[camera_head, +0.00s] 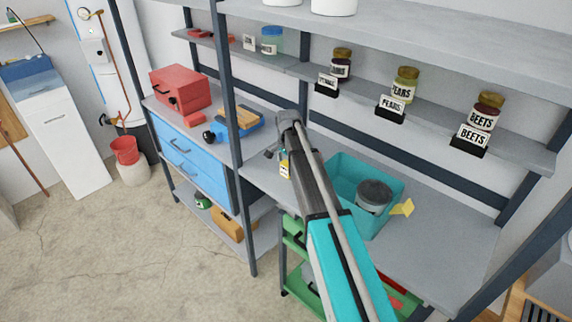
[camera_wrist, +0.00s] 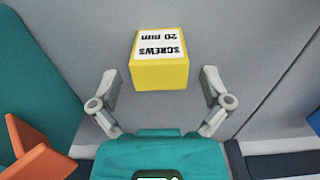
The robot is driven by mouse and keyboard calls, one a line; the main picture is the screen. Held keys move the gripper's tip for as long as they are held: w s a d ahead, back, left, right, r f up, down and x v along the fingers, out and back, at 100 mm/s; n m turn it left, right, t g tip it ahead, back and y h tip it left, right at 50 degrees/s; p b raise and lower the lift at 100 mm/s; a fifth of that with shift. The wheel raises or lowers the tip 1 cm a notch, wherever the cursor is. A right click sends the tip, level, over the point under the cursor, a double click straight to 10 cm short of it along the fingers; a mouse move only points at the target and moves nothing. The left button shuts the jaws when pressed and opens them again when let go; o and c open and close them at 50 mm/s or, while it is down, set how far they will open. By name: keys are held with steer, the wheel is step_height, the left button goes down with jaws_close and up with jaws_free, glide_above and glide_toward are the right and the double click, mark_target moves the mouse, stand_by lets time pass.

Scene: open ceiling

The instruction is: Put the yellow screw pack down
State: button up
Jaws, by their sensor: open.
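The yellow screw pack (camera_wrist: 160,73) is a small yellow block with a white label reading "SCREWS 20 mm". In the wrist view it lies between and slightly beyond the fingertips of my gripper (camera_wrist: 160,88). The fingers are spread, with a gap on each side of the pack. In the head view the pack (camera_head: 285,166) shows as a small yellow piece with a white label, at the left part of the grey worktop (camera_head: 455,245). My arm hides much of the gripper there. The pack appears to rest on the grey surface, but its underside is hidden.
A teal bin (camera_head: 340,170) holding a grey round tin (camera_head: 374,196) stands right of my arm. A yellow piece (camera_head: 403,208) is beside it. Labelled jars (camera_head: 405,85) line the shelf above. A rack upright (camera_head: 228,100) is left of the pack.

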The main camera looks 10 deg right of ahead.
step_height(320, 180, up, 12)
steer(key=p, duration=1.1)
steer(key=shift+f, duration=0.2)
steer(key=shift+s, duration=0.1)
stand_by(0.4)
steer(key=s+a+n, duration=0.1)
steer(key=s+n, duration=0.9)
steer(key=s, duration=1.8)
steer(key=shift+s+a+n, duration=0.15)
steer(key=shift+s+n, duration=0.25)
steer(key=shift+f, duration=0.15)
steer(key=shift+f+b, duration=0.9)
